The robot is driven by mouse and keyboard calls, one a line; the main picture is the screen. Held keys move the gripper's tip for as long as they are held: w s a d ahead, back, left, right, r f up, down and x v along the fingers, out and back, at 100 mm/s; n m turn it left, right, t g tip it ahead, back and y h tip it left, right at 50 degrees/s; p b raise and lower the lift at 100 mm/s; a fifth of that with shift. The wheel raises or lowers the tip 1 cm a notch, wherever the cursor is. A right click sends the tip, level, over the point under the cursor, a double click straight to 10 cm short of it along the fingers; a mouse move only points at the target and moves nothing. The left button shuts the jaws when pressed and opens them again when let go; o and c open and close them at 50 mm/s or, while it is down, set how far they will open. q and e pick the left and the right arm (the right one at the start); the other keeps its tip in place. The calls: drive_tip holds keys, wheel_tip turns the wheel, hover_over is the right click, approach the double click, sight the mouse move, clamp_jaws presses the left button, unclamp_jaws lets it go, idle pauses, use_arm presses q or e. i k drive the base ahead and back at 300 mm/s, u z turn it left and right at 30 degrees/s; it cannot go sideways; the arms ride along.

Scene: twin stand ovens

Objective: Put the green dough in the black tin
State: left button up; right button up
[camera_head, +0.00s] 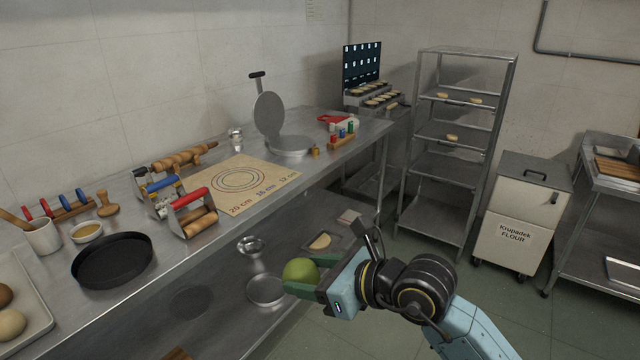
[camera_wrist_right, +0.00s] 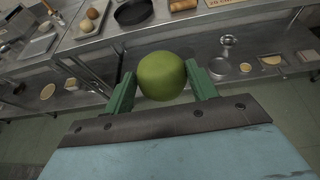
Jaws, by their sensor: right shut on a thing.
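The green dough (camera_head: 300,271) is a round ball held between the green fingers of my right gripper (camera_head: 303,277). The right wrist view also shows the dough (camera_wrist_right: 161,76) squeezed between both fingertips of the gripper (camera_wrist_right: 160,82). It hangs in the air in front of the bench, to the right of the black tin. The black tin (camera_head: 112,260) is a round, shallow, dark pan on the bench top at the left, and it looks empty. Its edge also shows at the top of the wrist view (camera_wrist_right: 134,12). My left gripper is out of view.
The steel bench (camera_head: 331,166) carries a white cup (camera_head: 42,237), a small bowl (camera_head: 87,232), roller tools (camera_head: 193,214) and a marked mat (camera_head: 262,176). A tray (camera_head: 36,305) with dough balls lies left of the tin. A lower shelf holds metal dishes.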

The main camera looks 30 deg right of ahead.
sight(116, 262)
drive_tip(key=z, duration=0.85)
drive_tip(key=i, duration=1.5)
drive_tip(key=u, duration=1)
drive_tip(key=i, duration=0.45)
drive_tip(key=u, duration=0.5)
